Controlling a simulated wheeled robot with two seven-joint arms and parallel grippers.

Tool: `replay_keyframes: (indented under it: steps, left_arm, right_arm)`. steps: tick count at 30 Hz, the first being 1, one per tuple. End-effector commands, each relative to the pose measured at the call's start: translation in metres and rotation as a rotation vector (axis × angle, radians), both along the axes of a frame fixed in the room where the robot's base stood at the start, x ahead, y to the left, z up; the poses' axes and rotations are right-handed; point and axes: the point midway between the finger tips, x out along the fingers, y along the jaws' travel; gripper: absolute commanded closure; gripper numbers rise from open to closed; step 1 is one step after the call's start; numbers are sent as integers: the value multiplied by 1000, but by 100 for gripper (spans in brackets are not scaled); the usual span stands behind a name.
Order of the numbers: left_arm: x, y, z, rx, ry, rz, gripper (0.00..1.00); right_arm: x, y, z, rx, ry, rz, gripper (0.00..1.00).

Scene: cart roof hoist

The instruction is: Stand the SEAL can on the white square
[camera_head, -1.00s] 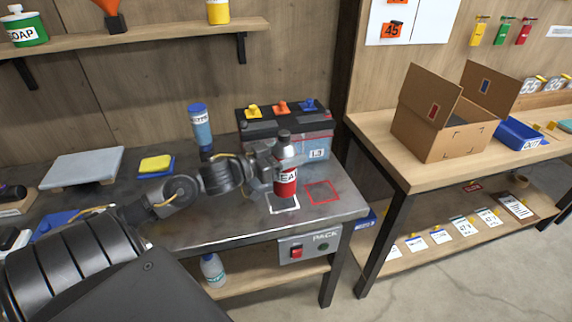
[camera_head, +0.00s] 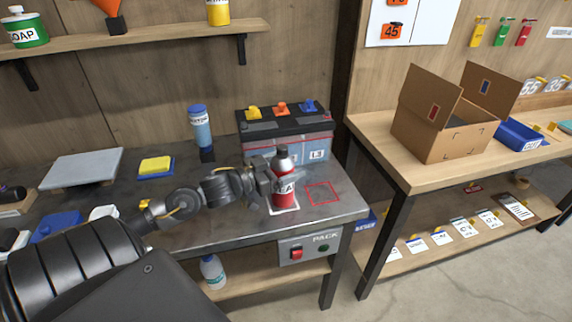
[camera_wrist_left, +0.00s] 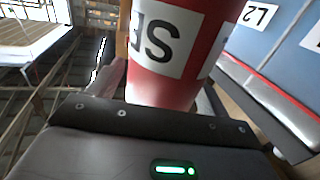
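The SEAL can (camera_head: 284,190) is red with a white label and a grey top. It is upright over the white square (camera_head: 285,211), a white outline on the dark bench top, and hides most of it. The can's base looks at or very near the bench surface; I cannot tell if it touches. My left gripper (camera_head: 272,183) is around the can's side from the left and looks shut on it. In the left wrist view the can (camera_wrist_left: 175,60) fills the middle, with its label upside down. The fingertips are mostly hidden. My right gripper is not in view.
A red outlined square (camera_head: 322,194) lies just right of the can. A large battery (camera_head: 318,150) stands close behind it. A blue bottle (camera_head: 201,130) and a yellow sponge (camera_head: 155,165) are farther left. The bench's front edge is near, above the PACK switch panel (camera_head: 309,246).

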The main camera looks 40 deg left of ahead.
Motion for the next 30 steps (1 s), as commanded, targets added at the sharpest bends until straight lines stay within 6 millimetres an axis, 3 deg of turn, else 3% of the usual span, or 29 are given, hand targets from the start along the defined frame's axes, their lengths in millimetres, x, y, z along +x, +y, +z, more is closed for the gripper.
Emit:
replay_keyframes:
  steps: [10, 14, 30]
  left_arm:
    - [0, 0, 3, 2, -1, 0, 21]
    - [-10, 4, 1, 1, 3, 0, 21]
    - [-91, 33, 1, -1, 6, 1, 21]
  right_arm:
    - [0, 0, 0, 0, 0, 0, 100]
    - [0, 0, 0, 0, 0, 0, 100]
    - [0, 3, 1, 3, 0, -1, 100]
